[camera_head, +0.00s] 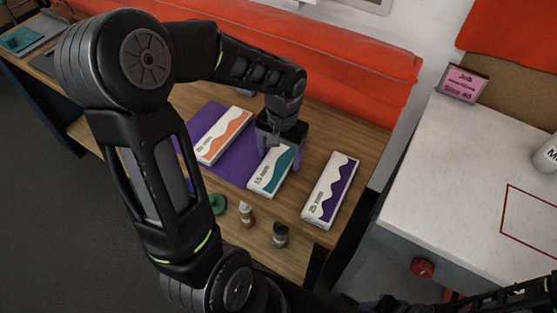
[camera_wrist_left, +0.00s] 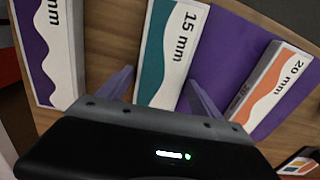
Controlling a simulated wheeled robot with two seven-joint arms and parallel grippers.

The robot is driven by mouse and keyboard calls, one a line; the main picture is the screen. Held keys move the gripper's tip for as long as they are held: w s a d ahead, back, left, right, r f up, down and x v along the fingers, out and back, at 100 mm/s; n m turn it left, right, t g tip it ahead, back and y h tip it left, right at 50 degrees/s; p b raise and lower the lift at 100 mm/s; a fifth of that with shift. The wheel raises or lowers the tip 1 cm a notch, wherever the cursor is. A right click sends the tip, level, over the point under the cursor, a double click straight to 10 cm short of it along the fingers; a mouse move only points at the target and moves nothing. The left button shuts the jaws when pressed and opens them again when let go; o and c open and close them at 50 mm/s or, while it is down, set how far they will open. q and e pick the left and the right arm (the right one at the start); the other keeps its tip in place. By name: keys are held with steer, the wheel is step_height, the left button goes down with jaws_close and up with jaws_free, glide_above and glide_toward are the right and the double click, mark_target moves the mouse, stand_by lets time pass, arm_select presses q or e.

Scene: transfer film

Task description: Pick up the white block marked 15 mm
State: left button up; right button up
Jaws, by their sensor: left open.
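The white block marked 15 mm (camera_head: 270,172), with a teal wave, lies on the wooden table between two similar blocks. In the left wrist view the 15 mm block (camera_wrist_left: 170,52) runs up between my fingers. My left gripper (camera_head: 279,152) is above its far end, pointing down. In the left wrist view the left gripper (camera_wrist_left: 160,92) is open, with one purple finger on each side of the block. Whether the fingers touch it cannot be told. The gripper body hides the block's nearer end there. My right gripper is not clearly visible.
A block with an orange wave (camera_head: 225,135), marked 20 mm in the wrist view, lies on a purple mat (camera_head: 236,165). A purple-waved block (camera_head: 330,188) lies to the right. Two small bottles (camera_head: 246,213) (camera_head: 280,235) stand at the front. A white counter (camera_head: 460,170) is at right.

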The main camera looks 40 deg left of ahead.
mark_target(280, 159)
arm_select(q)
steer(key=shift+c, duration=0.4)
steer(key=c, duration=1.1)
steer(key=shift+r, duration=0.1)
steer(key=shift+c, duration=0.2)
step_height(280, 159, up, 10)
steer(key=shift+b, duration=0.4)
